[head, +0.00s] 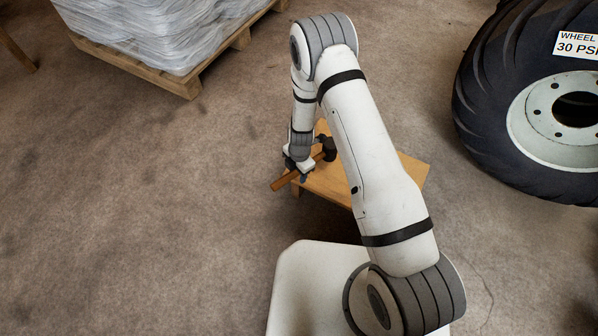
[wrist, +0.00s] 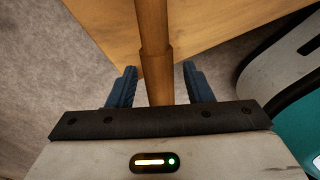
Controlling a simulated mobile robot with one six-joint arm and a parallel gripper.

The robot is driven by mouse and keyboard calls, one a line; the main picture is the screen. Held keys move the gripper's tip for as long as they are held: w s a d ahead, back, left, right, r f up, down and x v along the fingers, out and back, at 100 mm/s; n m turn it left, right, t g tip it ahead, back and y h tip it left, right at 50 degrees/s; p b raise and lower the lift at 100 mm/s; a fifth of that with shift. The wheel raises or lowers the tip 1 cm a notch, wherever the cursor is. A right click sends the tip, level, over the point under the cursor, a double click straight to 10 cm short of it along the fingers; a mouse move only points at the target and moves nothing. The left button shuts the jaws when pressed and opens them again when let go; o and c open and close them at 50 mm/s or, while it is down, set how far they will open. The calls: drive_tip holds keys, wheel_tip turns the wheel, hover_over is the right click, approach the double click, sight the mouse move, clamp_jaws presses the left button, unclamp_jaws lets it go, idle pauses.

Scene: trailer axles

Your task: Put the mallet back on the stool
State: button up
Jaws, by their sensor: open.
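The mallet has a dark head (head: 329,148) and a brown wooden handle (head: 281,183). Its head is over the low wooden stool (head: 405,178), and the handle sticks out past the stool's left edge. My gripper (head: 298,172) is at the handle near that edge. In the wrist view the handle (wrist: 153,40) runs between the two blue fingers of my gripper (wrist: 160,82), with a gap on each side. The stool top (wrist: 105,25) shows beyond the fingers. My arm hides part of the stool, and the mallet head is outside the wrist view.
A wrapped load on a wooden pallet (head: 190,85) is at the upper left. A wooden leg (head: 18,52) shows in the upper left corner. The concrete floor (head: 130,210) at the left is clear.

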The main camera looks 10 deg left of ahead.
drive_tip(key=w+d+r+m+p, duration=0.1)
drive_tip(key=d+r+m+p, duration=0.2)
drive_tip(key=r, duration=1)
drive_tip(key=d+r+m, duration=0.3)
drive_tip(key=r+m, duration=0.1)
drive_tip(key=r, duration=0.9)
drive_tip(key=s+d+r+m+t, duration=0.1)
drive_tip(key=s+d+r+m, duration=0.7)
drive_tip(key=s+r+m, duration=0.1)
drive_tip(key=s+d+r+m, duration=0.8)
drive_tip(key=r+m, duration=0.3)
drive_tip(key=r, duration=0.2)
drive_tip(key=shift+s+d+t+h, duration=0.3)
drive_tip(key=shift+s+t, duration=0.1)
drive_tip(key=shift+s, duration=0.1)
drive_tip(key=shift+r+p, duration=0.2)
drive_tip(key=shift+p, duration=0.1)
wheel_tip(320, 180, up, 30)
drive_tip(key=t+p, duration=0.1)
drive_tip(key=p, duration=2.5)
drive_tip(key=shift+f+p, duration=0.2)
drive_tip(key=shift+p, duration=0.15)
